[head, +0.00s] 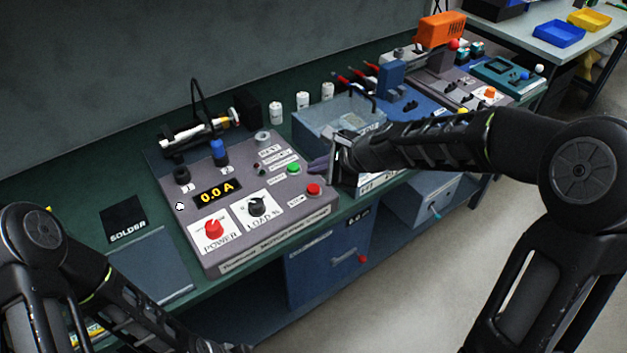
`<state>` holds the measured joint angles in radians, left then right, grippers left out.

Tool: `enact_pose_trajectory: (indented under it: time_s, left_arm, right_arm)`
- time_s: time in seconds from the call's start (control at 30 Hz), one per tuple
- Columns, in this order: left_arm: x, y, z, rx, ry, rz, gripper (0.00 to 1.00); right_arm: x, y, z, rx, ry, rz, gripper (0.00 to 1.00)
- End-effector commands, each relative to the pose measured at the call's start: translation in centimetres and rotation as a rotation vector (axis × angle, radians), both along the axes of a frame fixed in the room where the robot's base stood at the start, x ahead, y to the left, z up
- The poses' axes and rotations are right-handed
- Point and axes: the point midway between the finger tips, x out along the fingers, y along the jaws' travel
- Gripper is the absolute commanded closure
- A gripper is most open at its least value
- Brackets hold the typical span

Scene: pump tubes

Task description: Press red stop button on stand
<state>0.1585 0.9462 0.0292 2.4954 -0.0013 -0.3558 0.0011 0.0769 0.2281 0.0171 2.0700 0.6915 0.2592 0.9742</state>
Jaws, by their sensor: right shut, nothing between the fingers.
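The red stop button (313,190) is a small round cap at the right side of the grey control panel (290,222), beside a small printed label. A green button (293,168) sits just behind it. My right gripper (318,168) comes in from the right, with its fingers shut and empty. Its fingertips are close above and behind the red button, near the green one. I see a gap in the picture between fingertips and red button. My left arm enters at the lower left, and its gripper end is cut off by the bottom edge.
The panel also carries a red POWER knob (213,229), a LOAD knob (257,206), a display (217,192) reading 0.0 A and a blue post (218,152). A clear tank (325,123) stands behind my right gripper. A black SOLDER mat (124,219) lies left of the panel.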

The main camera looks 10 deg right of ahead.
Motion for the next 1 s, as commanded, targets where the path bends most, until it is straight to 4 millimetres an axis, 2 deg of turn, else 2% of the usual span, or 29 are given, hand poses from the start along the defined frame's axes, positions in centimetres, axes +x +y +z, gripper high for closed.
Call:
enact_pose_trajectory:
  time_s: [0.03,0.2,1.0]
  left_arm:
    - [0.0,0.0,1.1,0.000,0.000,0.000,0.64]
    - [0.0,0.0,2.0,0.000,0.000,0.000,0.64]
    - [0.0,0.0,1.9,0.000,0.000,0.000,0.64]
  right_arm:
    - [0.0,0.0,1.1,0.000,0.000,0.000,1.00]
    - [0.0,0.0,2.0,0.000,0.000,0.000,1.00]
    - [0.0,0.0,2.0,0.000,0.000,0.000,1.00]
